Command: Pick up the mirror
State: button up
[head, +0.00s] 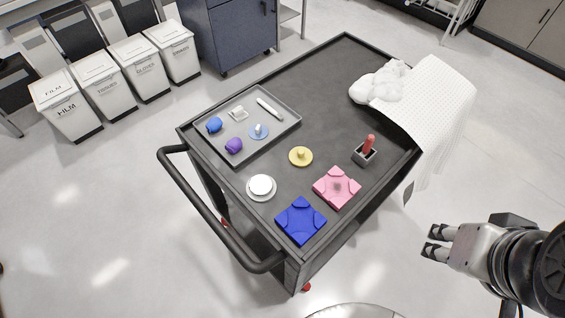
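No thing on the black cart is clearly a mirror at this size. A white round disc (261,185) on a pale round base, near the cart's left front edge, may be it.
The cart (335,85) also bears a grey tray (205,110) of small items, a yellow knobbed disc (300,160), a grey holder (364,158) with a red handle, and a white lumpy thing (375,88) beside a draped white cloth (430,95). The cart's far middle is clear.

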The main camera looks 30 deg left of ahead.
aim_at(260, 185)
jog(key=u, duration=1.65)
